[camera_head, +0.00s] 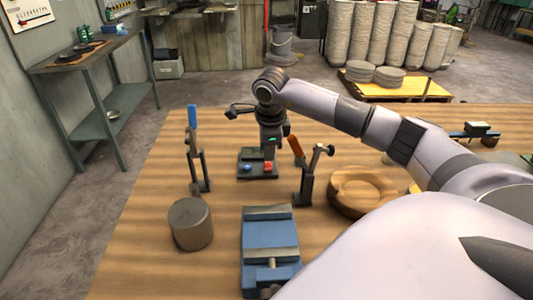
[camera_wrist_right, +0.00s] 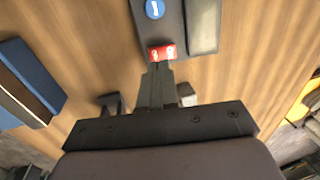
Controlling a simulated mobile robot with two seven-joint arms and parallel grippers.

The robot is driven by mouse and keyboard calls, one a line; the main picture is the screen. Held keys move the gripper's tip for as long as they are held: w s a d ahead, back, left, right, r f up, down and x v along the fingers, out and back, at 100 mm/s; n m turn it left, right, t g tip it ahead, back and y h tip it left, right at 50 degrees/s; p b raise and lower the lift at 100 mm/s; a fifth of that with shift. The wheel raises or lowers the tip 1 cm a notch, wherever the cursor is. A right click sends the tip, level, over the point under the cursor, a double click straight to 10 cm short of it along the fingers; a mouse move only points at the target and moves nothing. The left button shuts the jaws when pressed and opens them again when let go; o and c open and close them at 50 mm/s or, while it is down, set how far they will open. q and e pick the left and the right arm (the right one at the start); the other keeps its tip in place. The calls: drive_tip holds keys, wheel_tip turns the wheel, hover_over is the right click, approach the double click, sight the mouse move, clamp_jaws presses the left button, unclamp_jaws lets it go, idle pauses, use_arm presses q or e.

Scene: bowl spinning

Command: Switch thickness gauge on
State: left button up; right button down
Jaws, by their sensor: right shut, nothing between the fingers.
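The thickness gauge is a dark grey box (camera_head: 257,172) on the wooden table in the head view, with a blue button (camera_head: 245,169) at left and a red button (camera_head: 267,168) at right. In the right wrist view its grey casing (camera_wrist_right: 202,25) carries the blue button (camera_wrist_right: 154,9) and the red button (camera_wrist_right: 162,52). My right gripper (camera_head: 271,148) points down over the gauge; its fingers are together and empty. In the right wrist view the fingertips (camera_wrist_right: 159,68) appear right at the red button; whether they touch it, I cannot tell. My left gripper is out of view.
A blue-handled clamp (camera_head: 193,118) stands left of the gauge, an orange-handled clamp (camera_head: 296,150) right. A grey cylinder (camera_head: 190,224), a blue vice (camera_head: 270,235) and a wooden round piece (camera_head: 350,190) stand nearer.

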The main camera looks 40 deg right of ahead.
sight(267, 163)
use_arm(q)
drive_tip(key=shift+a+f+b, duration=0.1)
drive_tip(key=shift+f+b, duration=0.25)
drive_tip(key=shift+b, duration=0.45)
use_arm(e)
wheel_tip(267, 163, up, 11)
drive_tip(key=s+a, duration=0.1)
drive_tip(key=shift+s+f, duration=0.2)
drive_tip(key=shift+a, duration=0.1)
use_arm(q)
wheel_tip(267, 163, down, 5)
drive_tip(key=b, duration=0.4)
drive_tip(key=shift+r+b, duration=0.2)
drive_tip(key=shift+b, duration=0.15)
use_arm(e)
drive_tip(key=shift+w+r, duration=0.1)
drive_tip(key=shift+w, duration=0.35)
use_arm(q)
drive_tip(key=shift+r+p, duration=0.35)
use_arm(e)
drive_tip(key=f, duration=0.4)
drive_tip(key=w+d+f, duration=0.1)
drive_tip(key=f, duration=0.4)
drive_tip(key=w+d+f, duration=0.1)
drive_tip(key=f, duration=0.3)
drive_tip(key=shift+f, duration=0.35)
